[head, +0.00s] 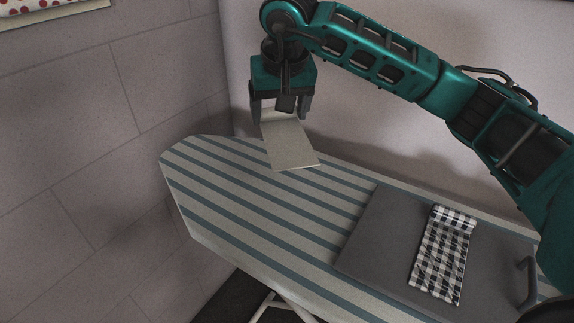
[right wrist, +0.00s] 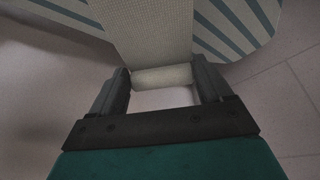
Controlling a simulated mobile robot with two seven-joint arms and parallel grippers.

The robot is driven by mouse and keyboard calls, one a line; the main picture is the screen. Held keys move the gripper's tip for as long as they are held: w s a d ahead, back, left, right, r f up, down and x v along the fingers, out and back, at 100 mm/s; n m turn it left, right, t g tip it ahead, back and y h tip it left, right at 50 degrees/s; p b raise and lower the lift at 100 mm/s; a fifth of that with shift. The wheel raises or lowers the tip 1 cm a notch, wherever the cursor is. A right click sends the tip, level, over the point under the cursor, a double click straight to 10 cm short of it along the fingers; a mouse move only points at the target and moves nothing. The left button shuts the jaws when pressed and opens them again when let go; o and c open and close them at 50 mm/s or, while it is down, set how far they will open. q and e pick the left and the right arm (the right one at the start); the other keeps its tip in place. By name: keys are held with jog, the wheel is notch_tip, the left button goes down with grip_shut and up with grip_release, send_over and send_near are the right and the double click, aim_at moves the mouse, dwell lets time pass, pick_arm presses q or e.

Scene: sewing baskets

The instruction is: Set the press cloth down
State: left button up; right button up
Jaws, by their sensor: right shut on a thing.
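The press cloth (head: 291,146) is a plain cream piece with a rolled end. My right gripper (head: 280,116) is shut on that rolled end, and the flat part of the cloth hangs down at a slant over the far left part of the ironing board (head: 225,187). In the right wrist view the roll of the cloth (right wrist: 162,77) lies between the two fingers, and its flat part runs away over the striped board. I cannot tell whether the cloth's lower edge touches the board. My left gripper is out of view.
A grey mat (head: 382,232) lies on the board's right part, with a black-and-white checked cloth (head: 441,262) on it. A dark handle (head: 530,280) stands at the mat's right end. Walls stand behind and left. The board's striped middle is clear.

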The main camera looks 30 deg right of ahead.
aim_at(285, 135)
notch_tip(285, 135, down, 13)
jog(key=shift+f+b, duration=0.1)
jog(key=shift+b, duration=0.35)
jog(key=shift+f, duration=0.15)
jog(key=o, duration=0.9)
jog(key=shift+o, duration=0.2)
jog(key=shift+r, duration=0.3)
jog(key=p+v, duration=0.1)
jog(key=v, duration=0.9)
jog(key=shift+s+r, duration=0.2)
jog(key=shift+r, duration=0.1)
jog(key=shift+s+a+r, duration=0.1)
jog(key=shift+s+r, duration=0.15)
jog(key=shift+r, duration=0.25)
